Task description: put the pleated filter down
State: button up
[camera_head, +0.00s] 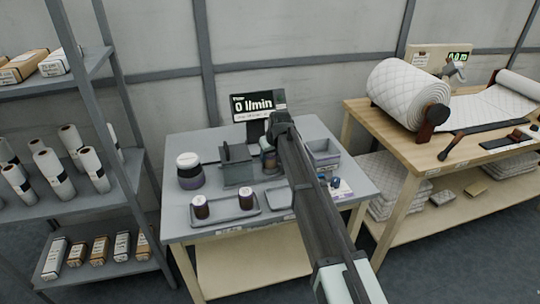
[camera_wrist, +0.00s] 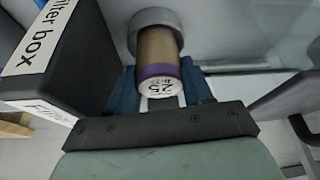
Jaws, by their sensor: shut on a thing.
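The pleated filter (camera_wrist: 160,62) is a brown cylinder with a purple band and a white printed end cap. In the wrist view it sits between the blue fingers of my gripper (camera_wrist: 162,88), which is shut on it. Its far end meets a round grey holder (camera_wrist: 142,22); I cannot tell whether it rests inside or just before it. In the head view my gripper (camera_head: 274,138) is over the middle of the grey table, and the filter (camera_head: 268,160) shows only partly below it. A dark box labelled "Filter box" (camera_wrist: 75,55) stands close on the left in the wrist view.
A tray (camera_head: 226,217) with two dark-sided cylinders stands at the table's front. A white-lidded jar (camera_head: 189,172) is at left, an open grey bin (camera_head: 323,154) at right. A flow display (camera_head: 257,106) reads 0 l/min behind. A wooden bench (camera_head: 420,155) holds a quilted wadding roll (camera_head: 402,95).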

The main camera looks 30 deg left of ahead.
jog(key=shift+f, duration=0.2)
jog(key=o, duration=1)
jog(key=shift+f, duration=0.1)
jog(key=shift+o, duration=0.2)
jog(key=shift+r, duration=0.5)
jog(key=v, duration=1.1)
jog(key=shift+r, duration=0.4)
jog(key=shift+d, duration=0.15)
